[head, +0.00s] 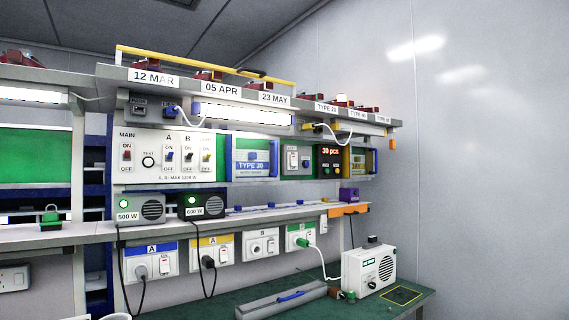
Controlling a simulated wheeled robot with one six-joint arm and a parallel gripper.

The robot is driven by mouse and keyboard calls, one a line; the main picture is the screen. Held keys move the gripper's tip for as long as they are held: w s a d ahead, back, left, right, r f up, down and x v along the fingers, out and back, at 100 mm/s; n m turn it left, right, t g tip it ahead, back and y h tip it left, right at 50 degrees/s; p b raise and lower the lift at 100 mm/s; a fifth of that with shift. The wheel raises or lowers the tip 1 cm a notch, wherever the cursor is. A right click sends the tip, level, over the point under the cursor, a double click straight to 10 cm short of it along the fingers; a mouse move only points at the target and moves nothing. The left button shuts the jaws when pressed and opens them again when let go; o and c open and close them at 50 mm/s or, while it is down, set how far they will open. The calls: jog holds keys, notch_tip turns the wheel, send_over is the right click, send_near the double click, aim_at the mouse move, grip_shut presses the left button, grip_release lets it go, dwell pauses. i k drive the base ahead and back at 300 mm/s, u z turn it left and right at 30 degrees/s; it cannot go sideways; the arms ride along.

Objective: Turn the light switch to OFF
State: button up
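A white panel (148,173) carries a red MAIN switch (127,154), a TEST button (148,160), switches A (170,155) and B (188,155), and a yellow-tipped switch (206,156). OFF is printed below the levers; their exact positions are too small to tell. A lit lamp bar (242,113) hangs under the top shelf, beside a dark box (139,109) and a blue plug (173,109). My gripper is not in view.
A grey 500 W box (141,209) and a black 600 W box (203,207) with green lights stand on the middle shelf. Socket plates (211,254) hang below. A long grey case (281,299) and a white device (369,269) occupy the green bench. A bare wall stands right.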

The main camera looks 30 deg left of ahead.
aim_at(293, 158)
jog(key=u, duration=0.4)
jog(key=i, duration=2.65)
jog(key=u, duration=1.05)
